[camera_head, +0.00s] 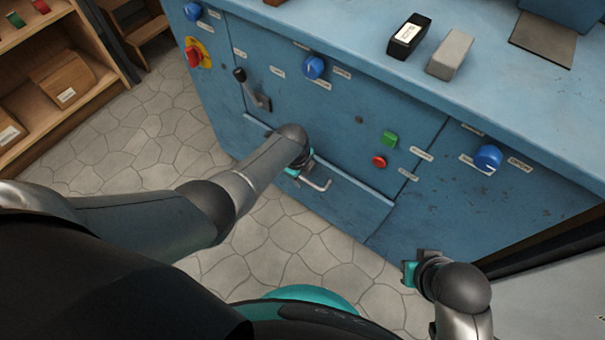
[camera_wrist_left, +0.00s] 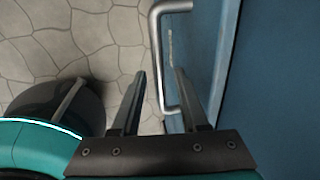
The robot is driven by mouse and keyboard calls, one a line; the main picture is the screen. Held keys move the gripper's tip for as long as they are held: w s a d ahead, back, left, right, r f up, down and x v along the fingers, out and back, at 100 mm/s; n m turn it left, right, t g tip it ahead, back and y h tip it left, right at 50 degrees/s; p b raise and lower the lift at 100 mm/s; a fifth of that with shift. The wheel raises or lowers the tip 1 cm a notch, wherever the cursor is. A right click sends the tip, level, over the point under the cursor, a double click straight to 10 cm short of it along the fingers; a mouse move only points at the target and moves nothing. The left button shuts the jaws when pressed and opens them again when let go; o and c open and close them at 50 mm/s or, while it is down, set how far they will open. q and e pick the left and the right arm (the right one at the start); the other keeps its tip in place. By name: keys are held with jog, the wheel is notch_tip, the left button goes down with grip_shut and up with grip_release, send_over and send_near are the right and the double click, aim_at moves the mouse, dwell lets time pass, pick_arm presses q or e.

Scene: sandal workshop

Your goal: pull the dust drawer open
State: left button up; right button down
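The dust drawer (camera_head: 352,205) is the low blue front panel of the workbench, with a pale top edge. It looks about flush with the bench front. Its metal bar handle (camera_head: 321,184) shows just beyond my left gripper (camera_head: 301,167), which is partly hidden by my arm. In the left wrist view, the handle (camera_wrist_left: 157,60) stands out from the blue drawer front (camera_wrist_left: 203,45). The fingers of my left gripper (camera_wrist_left: 160,73) are apart, with the bar seen between them; I cannot tell if either touches it. My right gripper (camera_head: 412,268) hangs lower right, its fingers unclear.
The blue workbench (camera_head: 480,75) carries a black block (camera_head: 409,36) and a grey block (camera_head: 450,54) on top. A lever (camera_head: 252,89), blue knobs (camera_head: 313,67) and green (camera_head: 389,139) and red buttons (camera_head: 379,162) project above the drawer. Stone floor (camera_head: 140,135) is clear before it.

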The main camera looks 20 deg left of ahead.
pick_arm(q)
grip_shut()
dwell(1.2)
